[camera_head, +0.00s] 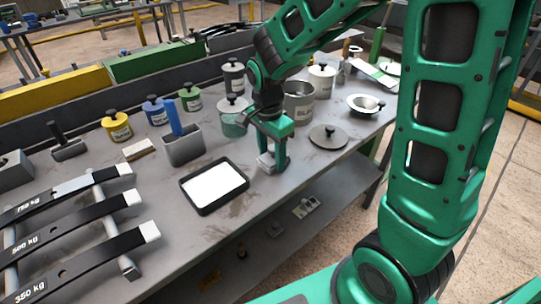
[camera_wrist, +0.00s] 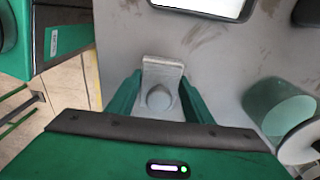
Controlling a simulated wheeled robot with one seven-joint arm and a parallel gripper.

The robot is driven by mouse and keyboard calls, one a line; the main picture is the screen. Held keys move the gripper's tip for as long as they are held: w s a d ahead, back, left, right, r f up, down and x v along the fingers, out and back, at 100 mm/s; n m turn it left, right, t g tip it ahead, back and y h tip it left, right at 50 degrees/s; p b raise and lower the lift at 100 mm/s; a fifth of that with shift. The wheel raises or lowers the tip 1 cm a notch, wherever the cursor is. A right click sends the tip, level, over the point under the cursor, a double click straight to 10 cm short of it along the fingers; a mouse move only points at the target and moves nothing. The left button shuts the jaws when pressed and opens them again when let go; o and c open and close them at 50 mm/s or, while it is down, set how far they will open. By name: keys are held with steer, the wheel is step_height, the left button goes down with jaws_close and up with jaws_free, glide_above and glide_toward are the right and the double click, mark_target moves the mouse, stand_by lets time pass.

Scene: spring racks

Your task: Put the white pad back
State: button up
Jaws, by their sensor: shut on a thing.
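My gripper (camera_head: 274,158) points down, low over the table, right of a black-rimmed tray. In the wrist view its two green fingers (camera_wrist: 160,92) are shut around the knob of a pale grey-white pad (camera_wrist: 162,68). The pad also shows below the fingers in the head view (camera_head: 265,162). I cannot tell whether it touches the table. The tray (camera_head: 209,211) lies flat with a bright white surface inside; its near edge shows at the top of the wrist view (camera_wrist: 200,14).
A grey holder (camera_head: 184,151) with a blue handle stands behind the tray. A glass jar (camera_head: 233,127), a grey pot (camera_head: 298,106) and a round lid (camera_head: 328,137) stand near my gripper. Labelled bars (camera_head: 88,212) fill the left. Bare table lies before the tray.

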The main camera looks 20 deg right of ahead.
mark_target(270, 149)
steer(key=shift+s+f, duration=0.1)
steer(key=shift+f, duration=0.1)
steer(key=shift+s+f, duration=0.15)
steer(key=shift+f, duration=0.1)
steer(key=shift+s+f, duration=0.1)
steer(key=shift+s, duration=0.15)
steer(key=o, duration=0.9)
steer(key=shift+w+f, duration=0.1)
steer(key=shift+o, duration=0.2)
steer(key=shift+w+r, duration=0.4)
steer(key=shift+r, duration=0.1)
steer(key=r, duration=1.2)
steer(key=shift+s+a+r, duration=0.1)
steer(key=shift+a+r, duration=0.05)
steer(key=shift+a, duration=0.2)
